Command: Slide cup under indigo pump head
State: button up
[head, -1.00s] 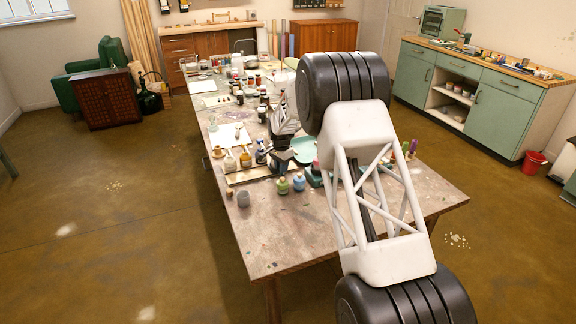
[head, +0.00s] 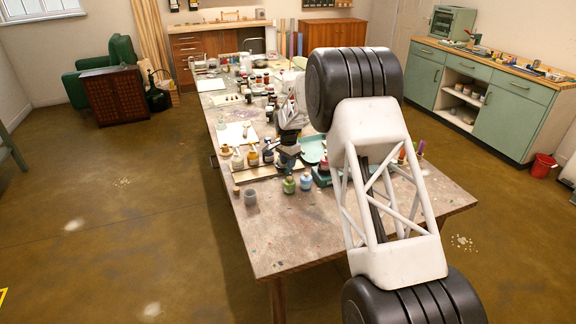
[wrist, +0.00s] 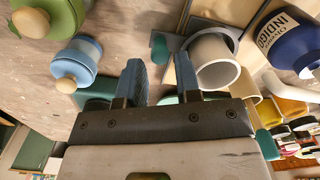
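In the wrist view, my gripper (wrist: 160,80) shows two blue fingers standing apart, with nothing between them. A pale open cup (wrist: 212,65) is just right of the right finger, by a flat grey piece; I cannot tell whether they touch. The dark blue bottle labelled INDIGO (wrist: 290,38) is right of the cup, with a pale spout-like part (wrist: 308,72) below its label. The pump head is not clear. In the head view, the gripper (head: 288,152) is small and dark among the bottles, and its fingers and the pale cup cannot be made out.
A light blue corked bottle (wrist: 78,60) and a green one (wrist: 52,16) stand left of the fingers. In the head view, a small grey cup (head: 250,197) stands near the table's left edge. The near tabletop (head: 290,235) is clear. Jars crowd the far side.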

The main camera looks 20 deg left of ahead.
jog(key=shift+r, duration=2.95)
jog(key=shift+o, duration=1.4)
jog(key=shift+s+d+f+n+t, duration=0.1)
jog(key=shift+s+d+n+t, duration=0.05)
jog(key=shift+s+n+t, duration=0.35)
jog(key=shift+s+f+n+t, duration=0.1)
jog(key=shift+s+n+t, duration=1.2)
jog(key=shift+n+t, duration=0.5)
jog(key=shift+f, duration=0.2)
jog(key=shift+x, duration=3.7)
